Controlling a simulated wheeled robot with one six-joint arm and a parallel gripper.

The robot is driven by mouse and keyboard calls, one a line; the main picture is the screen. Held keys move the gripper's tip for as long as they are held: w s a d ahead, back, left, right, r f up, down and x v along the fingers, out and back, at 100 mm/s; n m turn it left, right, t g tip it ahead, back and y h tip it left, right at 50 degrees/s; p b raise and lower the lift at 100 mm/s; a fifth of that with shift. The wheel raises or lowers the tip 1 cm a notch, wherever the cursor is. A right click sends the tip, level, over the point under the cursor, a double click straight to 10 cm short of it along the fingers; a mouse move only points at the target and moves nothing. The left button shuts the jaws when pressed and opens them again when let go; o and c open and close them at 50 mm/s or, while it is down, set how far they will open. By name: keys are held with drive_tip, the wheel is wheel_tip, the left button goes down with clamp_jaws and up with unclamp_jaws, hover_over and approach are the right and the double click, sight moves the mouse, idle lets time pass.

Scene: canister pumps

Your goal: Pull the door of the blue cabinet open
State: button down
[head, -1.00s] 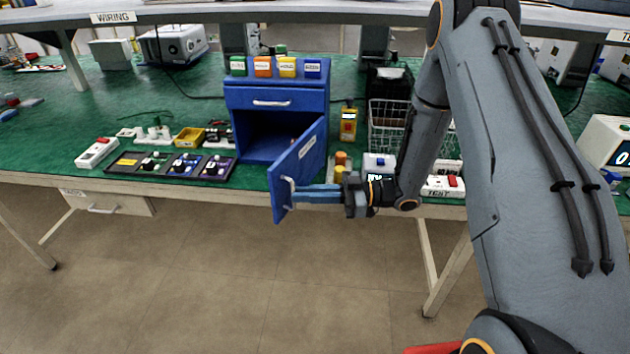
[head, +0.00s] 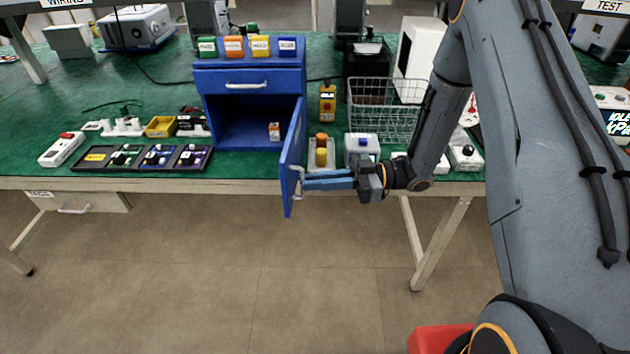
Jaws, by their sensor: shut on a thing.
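The blue cabinet (head: 208,102) stands on the green-topped bench with a drawer above and an open compartment below. Its door (head: 291,150) is swung wide, sticking out past the bench's front edge and seen nearly edge-on. A small orange-and-white item (head: 274,131) stands inside the compartment. My gripper (head: 304,181) reaches in from the right, its blue fingers shut on the door's handle (head: 297,188). The fingertips partly cover the handle, so the exact grip is hard to make out.
Right of the door are a tray with orange and yellow caps (head: 321,155), a grey device with a blue button (head: 361,149) and a wire basket (head: 383,110). A black tray of knobs (head: 140,159) lies left. The floor before the bench is clear.

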drive_tip(key=c, duration=1.8)
unclamp_jaws()
drive_tip(key=shift+w+d+r, duration=0.15)
drive_tip(key=shift+w+d, duration=0.05)
drive_tip(key=shift+w, duration=0.7)
drive_tip(key=shift+c, duration=0.2)
drive_tip(key=shift+s+a, duration=0.15)
drive_tip(key=shift+s, duration=0.15)
drive_tip(key=d+b, duration=0.2)
drive_tip(key=d, duration=0.5)
drive_tip(key=shift+w+d, duration=0.35)
drive_tip(key=shift+d, duration=0.05)
